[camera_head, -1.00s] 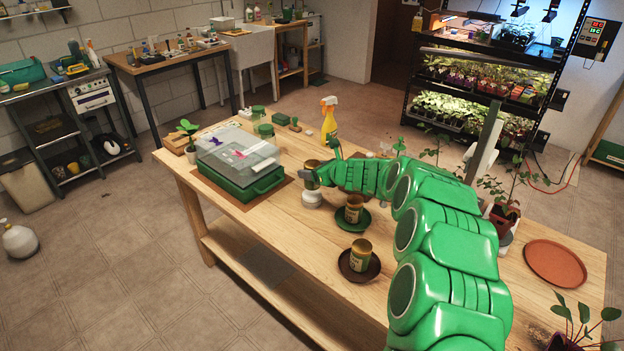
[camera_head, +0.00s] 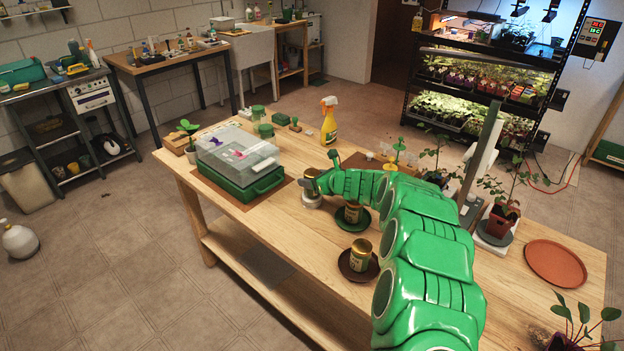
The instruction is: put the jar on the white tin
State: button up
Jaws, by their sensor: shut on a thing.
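My gripper (camera_head: 318,181) is at the end of the green arm, over the middle of the table. It is shut on a small jar with a brown-gold lid (camera_head: 310,173); the fingers hide part of it. The white tin (camera_head: 312,203) is directly below the jar, with its lower part showing. The jar's base appears at or very near the tin's top; I cannot tell whether they touch. A similar jar (camera_head: 353,213) stands on a dark green saucer (camera_head: 362,224), and another (camera_head: 361,252) on a dark brown saucer (camera_head: 348,272).
A green crate with a clear lid (camera_head: 253,198) stands left of the tin. A yellow spray bottle (camera_head: 329,125) is behind. Potted plants (camera_head: 504,221) and a terracotta saucer (camera_head: 555,263) are at the right. The table's front left (camera_head: 262,223) is bare.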

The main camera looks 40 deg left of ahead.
jog(key=shift+f, duration=0.1)
jog(key=o, duration=1.1)
jog(key=shift+d, duration=0.1)
jog(key=shift+v, duration=6)
